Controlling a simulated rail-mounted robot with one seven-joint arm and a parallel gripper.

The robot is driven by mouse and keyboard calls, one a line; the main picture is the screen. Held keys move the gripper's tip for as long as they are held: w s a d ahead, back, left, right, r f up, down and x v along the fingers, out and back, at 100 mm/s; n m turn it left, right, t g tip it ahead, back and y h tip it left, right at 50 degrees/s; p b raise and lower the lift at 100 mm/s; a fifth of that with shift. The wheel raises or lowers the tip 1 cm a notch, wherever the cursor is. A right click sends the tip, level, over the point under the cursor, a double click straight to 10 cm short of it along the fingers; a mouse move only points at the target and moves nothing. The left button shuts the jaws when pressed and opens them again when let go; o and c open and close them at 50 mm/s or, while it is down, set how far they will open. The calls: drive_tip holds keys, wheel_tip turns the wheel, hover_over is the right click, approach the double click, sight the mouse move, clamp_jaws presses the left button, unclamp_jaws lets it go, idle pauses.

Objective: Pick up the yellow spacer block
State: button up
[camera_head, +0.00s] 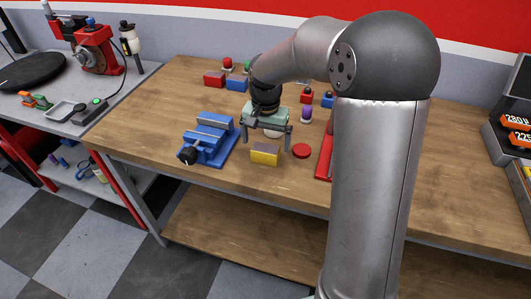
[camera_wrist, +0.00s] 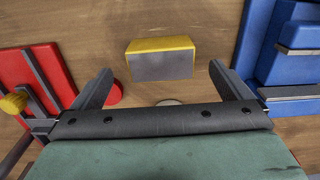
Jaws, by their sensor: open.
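The yellow spacer block (camera_head: 265,154) lies on the wooden workbench near its front edge, just right of the blue vise. In the wrist view the block (camera_wrist: 160,58) shows a yellow face and a grey face, centred ahead of the fingers. My gripper (camera_head: 266,142) is open and empty. Its two fingers (camera_wrist: 156,86) are spread wider than the block, which lies beyond the fingertips and apart from them. My arm hides part of the bench to the right.
A blue vise (camera_head: 208,140) stands left of the block, and it fills the right side of the wrist view (camera_wrist: 285,60). A red disc (camera_head: 301,151) lies right of the block, beside a red tool (camera_head: 325,150). Several small coloured items stand behind. The bench front (camera_head: 225,180) is clear.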

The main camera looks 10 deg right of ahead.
sight(265, 147)
wheel_tip(265, 147, down, 5)
drive_tip(key=shift+w+p, duration=0.1)
drive_tip(key=shift+p, duration=0.3)
drive_tip(key=c, duration=1.3)
drive_tip(key=shift+c, duration=0.5)
drive_tip(key=shift+r, duration=0.15)
